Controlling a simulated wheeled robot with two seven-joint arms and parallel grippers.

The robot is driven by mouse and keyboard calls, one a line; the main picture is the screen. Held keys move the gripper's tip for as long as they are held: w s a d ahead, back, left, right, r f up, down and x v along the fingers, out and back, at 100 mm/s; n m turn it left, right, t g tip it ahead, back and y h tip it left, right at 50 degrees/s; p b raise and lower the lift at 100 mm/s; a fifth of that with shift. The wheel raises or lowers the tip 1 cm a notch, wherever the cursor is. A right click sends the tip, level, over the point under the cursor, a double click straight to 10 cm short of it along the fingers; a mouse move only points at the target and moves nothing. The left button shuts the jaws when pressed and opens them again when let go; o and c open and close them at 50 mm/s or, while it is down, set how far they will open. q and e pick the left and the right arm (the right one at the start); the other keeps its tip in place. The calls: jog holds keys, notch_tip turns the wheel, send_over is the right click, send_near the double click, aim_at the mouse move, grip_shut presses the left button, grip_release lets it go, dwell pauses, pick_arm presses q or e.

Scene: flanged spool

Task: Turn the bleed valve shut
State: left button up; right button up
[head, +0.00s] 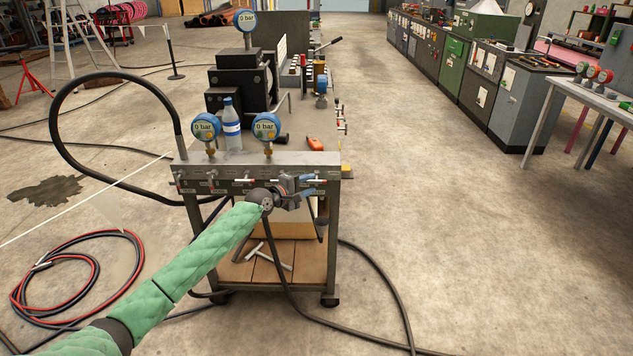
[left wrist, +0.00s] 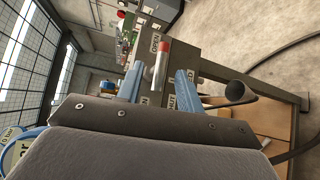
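A test cart (head: 325,158) carries a row of small lever valves along its front panel. My left gripper (head: 308,184) is at the right end of this row. In the left wrist view, its two blue fingers (left wrist: 159,84) are apart. A silver valve lever with a red tip (left wrist: 161,62) shows between them, with a visible gap on each side. Labels sit by the valves, but I cannot read which one is the bleed valve. The gripper hides part of the panel's right end in the head view. My right gripper is not in view.
Blue gauges (head: 266,127) reading 0 bar and a water bottle (head: 231,126) stand above the panel. A black hose (head: 57,125) loops out left, and another cable (head: 375,262) runs down to the floor. The floor right of the cart is mostly clear.

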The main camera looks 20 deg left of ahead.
aim_at(317, 180)
pick_arm(q)
jog(key=shift+x, duration=1.95)
grip_shut()
